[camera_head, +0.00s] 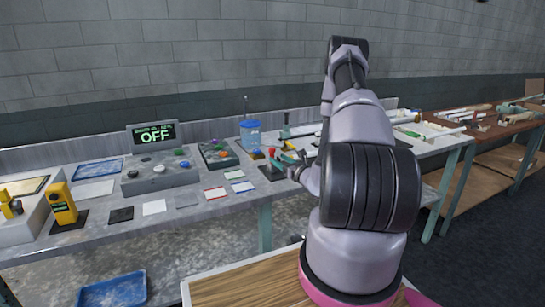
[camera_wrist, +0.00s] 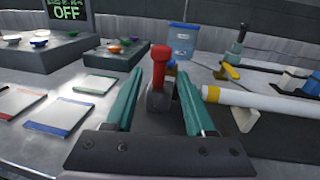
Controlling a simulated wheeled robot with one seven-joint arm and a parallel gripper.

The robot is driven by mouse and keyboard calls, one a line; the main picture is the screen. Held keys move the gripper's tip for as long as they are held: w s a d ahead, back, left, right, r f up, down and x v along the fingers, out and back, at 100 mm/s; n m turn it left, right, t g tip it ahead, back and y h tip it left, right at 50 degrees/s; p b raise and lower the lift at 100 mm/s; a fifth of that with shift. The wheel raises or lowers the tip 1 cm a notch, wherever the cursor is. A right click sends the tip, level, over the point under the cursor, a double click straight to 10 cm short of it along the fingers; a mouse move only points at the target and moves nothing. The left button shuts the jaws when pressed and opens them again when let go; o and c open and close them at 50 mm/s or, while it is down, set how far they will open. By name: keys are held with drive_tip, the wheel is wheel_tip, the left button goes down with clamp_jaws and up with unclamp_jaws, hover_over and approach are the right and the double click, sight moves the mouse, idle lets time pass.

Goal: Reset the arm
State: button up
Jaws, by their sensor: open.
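My gripper (camera_wrist: 158,110) is open in the wrist view, with its two teal fingers spread apart. A red-topped lever on a grey block (camera_wrist: 160,68) stands between and beyond the fingers; I cannot tell whether they touch it. In the head view my arm reaches over the bench, and my gripper (camera_head: 288,162) is small beside the red-topped lever (camera_head: 271,153). Part of the bench behind my arm is hidden.
A white tube with a yellow band (camera_wrist: 265,101) lies right of the gripper. A blue container (camera_head: 250,133), a display reading OFF (camera_head: 154,135), button boxes (camera_head: 160,172) and flat cards (camera_head: 154,207) are on the bench (camera_head: 235,208). A yellow device (camera_head: 61,203) stands at left.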

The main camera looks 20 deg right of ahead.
drive_tip(key=shift+s+d, duration=0.2)
drive_tip(key=shift+s, duration=1)
drive_tip(key=s+a+r+n+g+y, duration=0.1)
drive_tip(key=a+r+n+g+y, duration=0.4)
drive_tip(key=a+r+n+y, duration=0.7)
drive_tip(key=s+a+r+n+g+h, duration=0.1)
drive_tip(key=s+a+r+n+g, duration=0.65)
drive_tip(key=s+a+r, duration=0.35)
drive_tip(key=s+r+n+g+h, duration=0.4)
drive_tip(key=s+r+n+h, duration=0.2)
drive_tip(key=s, duration=0.5)
drive_tip(key=s+d+r+n+t+h, duration=0.4)
drive_tip(key=s+d+r+t+h, duration=0.1)
drive_tip(key=d+r+t+h, duration=0.1)
drive_tip(key=shift+d+r, duration=0.4)
drive_tip(key=shift+r, duration=0.2)
